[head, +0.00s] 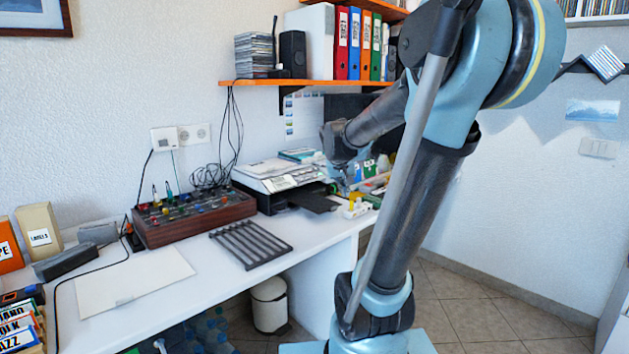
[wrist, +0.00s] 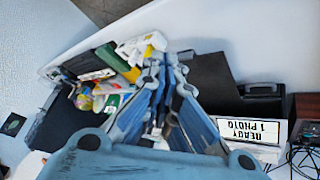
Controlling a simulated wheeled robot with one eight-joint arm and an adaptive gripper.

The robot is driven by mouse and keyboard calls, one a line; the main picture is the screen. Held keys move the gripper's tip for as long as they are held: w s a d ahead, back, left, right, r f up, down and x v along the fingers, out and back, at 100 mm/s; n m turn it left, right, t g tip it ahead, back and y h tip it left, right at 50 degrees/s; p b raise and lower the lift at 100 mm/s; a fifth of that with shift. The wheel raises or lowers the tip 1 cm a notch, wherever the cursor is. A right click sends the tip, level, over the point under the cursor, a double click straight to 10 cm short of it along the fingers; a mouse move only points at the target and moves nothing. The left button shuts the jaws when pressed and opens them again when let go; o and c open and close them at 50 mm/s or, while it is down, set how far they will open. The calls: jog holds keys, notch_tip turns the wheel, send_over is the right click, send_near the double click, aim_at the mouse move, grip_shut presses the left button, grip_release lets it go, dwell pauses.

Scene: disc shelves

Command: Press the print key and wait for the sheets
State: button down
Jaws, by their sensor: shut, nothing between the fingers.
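The printer (head: 262,183) stands on the white desk, with a pale sloped front panel (head: 293,180) and a dark output tray (head: 318,202) sticking out. In the wrist view its display (wrist: 250,132) reads "READY 1 PHOTO" upside down, and the dark tray (wrist: 212,80) looks bare. I cannot make out the print key; it may be behind my fingers. My gripper (head: 347,183) is shut and empty, at the right end of the printer near the tray. In the wrist view my gripper (wrist: 165,65) covers the middle of the picture.
A wooden box with colored knobs (head: 192,218) stands left of the printer, and a dark slatted rack (head: 250,243) lies in front. Bottles and small items (wrist: 105,90) crowd the desk beside my gripper. An orange shelf (head: 300,83) with binders (head: 354,45) hangs above.

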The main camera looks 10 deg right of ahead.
jog(key=w+r+t, duration=0.2)
jog(key=w+r, duration=0.2)
jog(key=w, duration=1)
jog(key=r+t+h, duration=0.1)
jog(key=r+t, duration=0.1)
send_over(314, 176)
jog(key=s+d, duration=0.3)
jog(key=s, duration=0.2)
jog(key=shift+w+d+f, duration=0.1)
jog(key=shift+w+d, duration=0.05)
jog(key=shift+w, duration=0.05)
jog(key=shift+f, duration=0.1)
jog(key=shift+w+a+f, duration=0.4)
jog(key=shift+w+f, duration=0.15)
jog(key=shift+f, duration=0.7)
jog(key=shift+w+a+f, duration=0.4)
jog(key=shift+w+f, duration=0.2)
jog(key=shift+f, duration=0.7)
jog(key=shift+w+a+f, duration=0.4)
jog(key=shift+w+f, duration=0.15)
jog(key=shift+f, duration=0.7)
jog(key=shift+w+a+f, duration=0.25)
jog(key=shift+f, duration=0.35)
jog(key=shift+s+r, duration=0.1)
jog(key=shift+s+d+r, duration=0.25)
jog(key=shift+r, duration=0.35)
jog(key=shift+r, duration=0.15)
